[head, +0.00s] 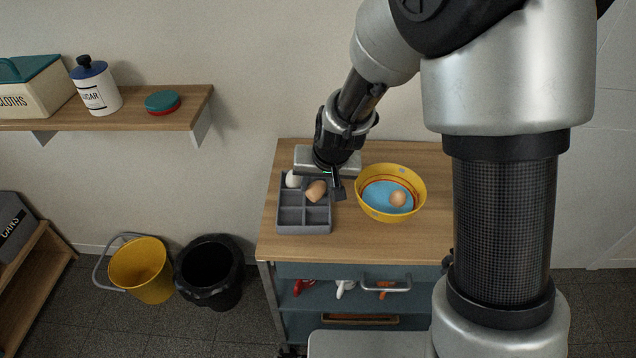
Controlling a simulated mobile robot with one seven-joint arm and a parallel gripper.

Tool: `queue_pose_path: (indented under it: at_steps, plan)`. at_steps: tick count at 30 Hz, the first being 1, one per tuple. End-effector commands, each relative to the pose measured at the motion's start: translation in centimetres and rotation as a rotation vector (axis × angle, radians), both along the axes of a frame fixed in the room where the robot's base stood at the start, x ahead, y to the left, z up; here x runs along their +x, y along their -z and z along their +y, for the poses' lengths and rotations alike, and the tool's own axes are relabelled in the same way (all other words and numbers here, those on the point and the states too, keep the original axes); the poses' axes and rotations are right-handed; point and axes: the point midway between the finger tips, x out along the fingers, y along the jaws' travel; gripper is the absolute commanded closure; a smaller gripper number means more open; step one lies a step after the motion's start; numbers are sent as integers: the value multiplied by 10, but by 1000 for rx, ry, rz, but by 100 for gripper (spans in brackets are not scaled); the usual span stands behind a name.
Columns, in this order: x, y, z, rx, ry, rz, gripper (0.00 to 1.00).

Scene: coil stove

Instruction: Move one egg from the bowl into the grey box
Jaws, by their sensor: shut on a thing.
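The grey box (304,228) is a divided tray with several square compartments on the wooden top of a cart. A white egg (293,179) sits in its back left compartment. My gripper (320,188) is over the back right part of the box, shut on a brown egg (315,192). One dark finger shows on the egg's right side; the other is hard to make out. I cannot tell whether the held egg touches the box. The yellow bowl (364,204), blue inside, stands right of the box and holds another brown egg (398,199).
The cart top (300,251) is clear in front of the box and bowl. A wall shelf (190,110) at the left carries a cloths box, a sugar jar (98,92) and a round tin (162,102). A yellow bucket (141,268) and a black bin (209,270) stand on the floor.

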Motion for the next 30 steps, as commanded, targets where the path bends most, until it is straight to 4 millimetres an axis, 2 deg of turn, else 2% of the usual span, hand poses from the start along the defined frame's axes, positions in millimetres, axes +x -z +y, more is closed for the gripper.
queue_pose_path:
  at_steps: [22, 23, 24, 26, 30]
  plan:
    - [0, 8, 0, 0, 0, 0, 83]
    - [0, 8, 0, 0, 0, 0, 56]
    - [0, 8, 0, 0, 0, 0, 49]
    - [0, 8, 0, 0, 0, 0, 39]
    - [0, 8, 0, -1, 0, 1, 39]
